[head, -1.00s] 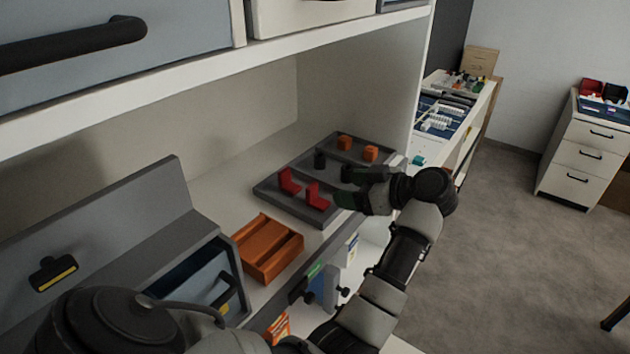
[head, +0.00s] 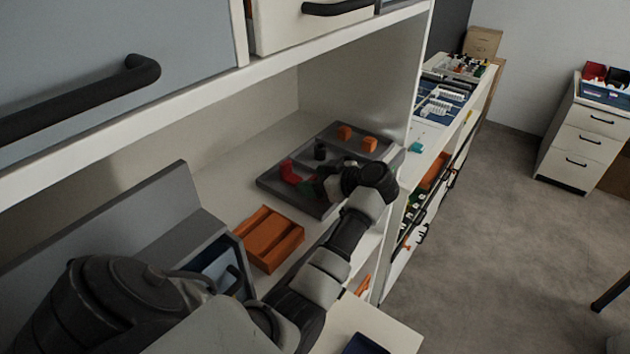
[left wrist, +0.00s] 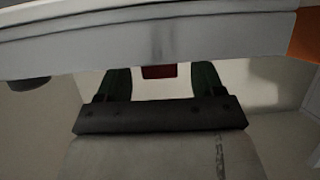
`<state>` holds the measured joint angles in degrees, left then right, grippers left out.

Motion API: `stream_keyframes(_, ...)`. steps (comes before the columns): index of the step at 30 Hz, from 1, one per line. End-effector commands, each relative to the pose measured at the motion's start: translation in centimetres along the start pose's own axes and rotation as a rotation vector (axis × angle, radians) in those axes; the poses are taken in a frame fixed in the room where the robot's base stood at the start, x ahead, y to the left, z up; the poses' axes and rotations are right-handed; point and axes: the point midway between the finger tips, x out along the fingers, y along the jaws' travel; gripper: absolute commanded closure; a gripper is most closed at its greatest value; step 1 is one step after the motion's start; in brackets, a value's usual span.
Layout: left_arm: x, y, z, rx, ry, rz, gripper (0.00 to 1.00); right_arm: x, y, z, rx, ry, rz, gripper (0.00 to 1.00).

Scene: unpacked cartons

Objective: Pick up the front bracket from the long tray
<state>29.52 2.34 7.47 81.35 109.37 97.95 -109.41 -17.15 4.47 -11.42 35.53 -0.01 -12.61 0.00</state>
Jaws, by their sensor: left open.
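The long grey tray (head: 283,198) lies on the shelf in the head view. A red bracket (head: 289,172) stands in its left part. The front bracket is almost wholly hidden behind my left gripper (head: 314,187). This gripper is open at the tray's front left part, its dark green fingers low over the tray. In the left wrist view the two fingers (left wrist: 160,78) stand apart. A small red piece (left wrist: 159,72) shows between them, not clearly gripped; most of it is hidden by a grey edge. My right gripper is out of view.
An orange slotted block (head: 270,238) lies in front of the tray. A grey panelled box (head: 150,225) stands at the left. The upper shelf edge (head: 200,98) hangs above.

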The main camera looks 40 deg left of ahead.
Motion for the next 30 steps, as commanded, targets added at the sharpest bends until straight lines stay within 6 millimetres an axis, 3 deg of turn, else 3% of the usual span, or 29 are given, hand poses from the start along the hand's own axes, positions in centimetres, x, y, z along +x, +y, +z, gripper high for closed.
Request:
stream_keyframes(6, 0.0, 0.0, 0.1, 0.000, 0.000, 0.001, 0.35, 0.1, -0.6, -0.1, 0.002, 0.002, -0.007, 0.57)
stream_keyframes(16, 0.0, 0.0, 0.1, 0.000, 0.000, 0.001, 0.85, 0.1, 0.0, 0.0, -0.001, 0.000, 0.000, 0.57)
stream_keyframes(25, -0.1, 0.0, -0.1, -0.001, 0.000, 0.001, 0.85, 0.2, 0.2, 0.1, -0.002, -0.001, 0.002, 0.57)
stream_keyframes(30, -0.6, 0.1, -1.3, -0.005, 0.000, 0.002, 0.85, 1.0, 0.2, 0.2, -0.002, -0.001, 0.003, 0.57)
